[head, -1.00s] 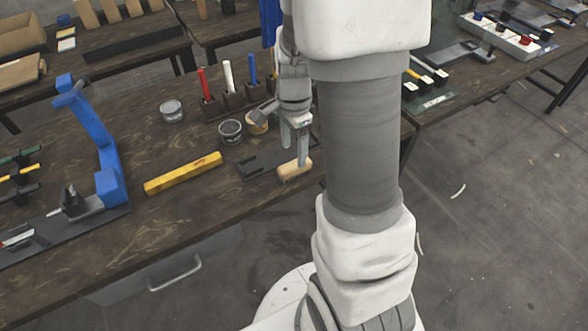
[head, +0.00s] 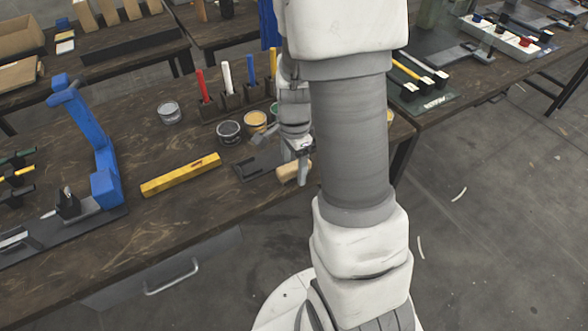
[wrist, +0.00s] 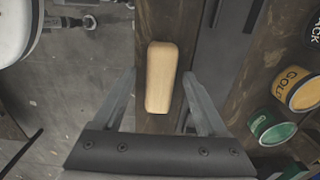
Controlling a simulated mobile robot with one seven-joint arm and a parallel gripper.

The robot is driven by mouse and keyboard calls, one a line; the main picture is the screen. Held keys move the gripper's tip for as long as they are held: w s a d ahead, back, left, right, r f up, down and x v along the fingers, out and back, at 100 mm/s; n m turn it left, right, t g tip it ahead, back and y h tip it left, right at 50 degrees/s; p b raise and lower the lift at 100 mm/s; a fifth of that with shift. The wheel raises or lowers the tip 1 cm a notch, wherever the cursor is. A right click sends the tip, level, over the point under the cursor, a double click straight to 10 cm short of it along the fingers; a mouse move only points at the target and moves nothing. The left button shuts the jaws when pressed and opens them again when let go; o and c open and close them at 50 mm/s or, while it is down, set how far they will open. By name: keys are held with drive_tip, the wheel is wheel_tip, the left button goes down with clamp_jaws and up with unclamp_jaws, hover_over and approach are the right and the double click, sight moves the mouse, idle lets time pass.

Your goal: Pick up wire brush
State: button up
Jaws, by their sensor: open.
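The wire brush shows as a pale wooden block (wrist: 161,77) in the wrist view, lying near the edge of a dark wooden bench. No bristles are visible. In the head view the same wooden block (head: 290,172) is partly covered by my gripper (head: 299,155). In the wrist view my gripper (wrist: 159,88) is open, with one finger to the left and one to the right of the block. Gaps show between the block and both fingers. The height of the fingers above the bench is hard to tell.
Open cans, including a gold one (head: 256,122) and a dark one (head: 229,132), stand behind the block. A yellow bar (head: 181,174) and a blue press (head: 97,150) are to the left. The floor is open beyond the bench edge.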

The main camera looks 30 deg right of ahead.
drive_tip(key=shift+f, duration=0.2)
drive_tip(key=shift+c, duration=0.2)
clamp_jaws()
